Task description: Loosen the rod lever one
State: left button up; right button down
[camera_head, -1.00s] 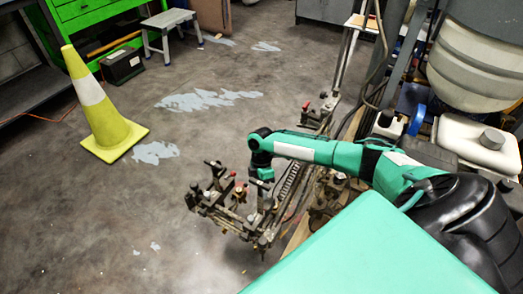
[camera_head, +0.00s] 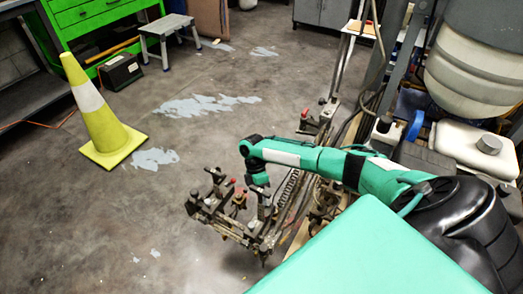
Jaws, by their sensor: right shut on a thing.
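The line striper's metal carriage (camera_head: 222,217) stands low over the floor at the middle of the view, with several dark clamp levers and red knobs on it. One dark T-shaped lever (camera_head: 215,173) stands up on its left part, clear of my arm. My right arm reaches in from the right, and my right gripper (camera_head: 264,203) points down at the carriage's right part. It is shut on a small dark lever there, seemingly rod lever one; the fingers and the lever blend together at this size. My left gripper is out of view.
A red-knobbed bracket (camera_head: 309,122) and a coiled spring (camera_head: 288,188) belong to the machine beside my forearm. White tanks (camera_head: 470,148) stand at right. A yellow cone (camera_head: 100,120) stands at left; the floor between cone and carriage is clear.

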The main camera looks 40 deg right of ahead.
jog(key=c, duration=1.3)
grip_release()
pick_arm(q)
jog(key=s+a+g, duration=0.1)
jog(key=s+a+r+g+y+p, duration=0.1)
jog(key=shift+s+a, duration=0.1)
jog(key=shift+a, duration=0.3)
pick_arm(e)
jog(key=v, duration=1.3)
jog(key=shift+w+r, duration=0.3)
